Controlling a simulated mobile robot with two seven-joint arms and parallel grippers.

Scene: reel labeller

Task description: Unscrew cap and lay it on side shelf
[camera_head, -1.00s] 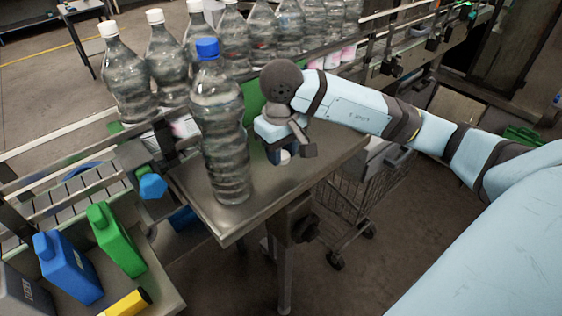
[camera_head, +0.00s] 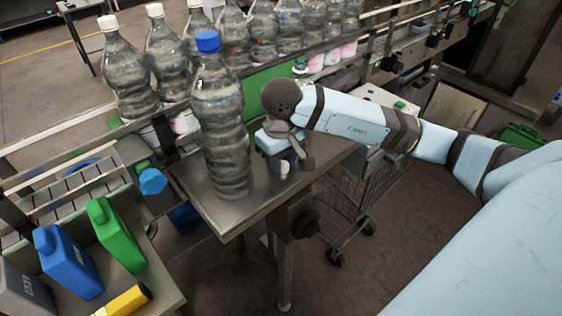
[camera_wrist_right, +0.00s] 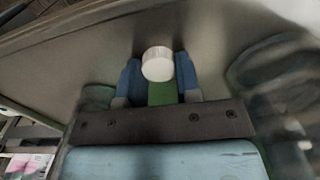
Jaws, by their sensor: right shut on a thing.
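A white cap (camera_wrist_right: 158,64) sits between the two blue fingers of my right gripper (camera_head: 277,160), which is shut on it. In the head view the cap (camera_head: 284,167) shows just under the fingers, low over the grey metal shelf (camera_head: 240,218). I cannot tell whether it touches the shelf. A clear ribbed bottle (camera_head: 219,130) with a blue cap (camera_head: 207,42) stands upright on the shelf, left of my right gripper and apart from it. My left gripper is out of view.
Several clear bottles with white caps (camera_head: 108,22) stand in a row behind. Blue (camera_head: 68,262) and green (camera_head: 116,233) jugs stand at the lower left. A green panel (camera_head: 258,92) is behind the shelf. A wire cart (camera_head: 350,205) stands below right. The shelf's front is clear.

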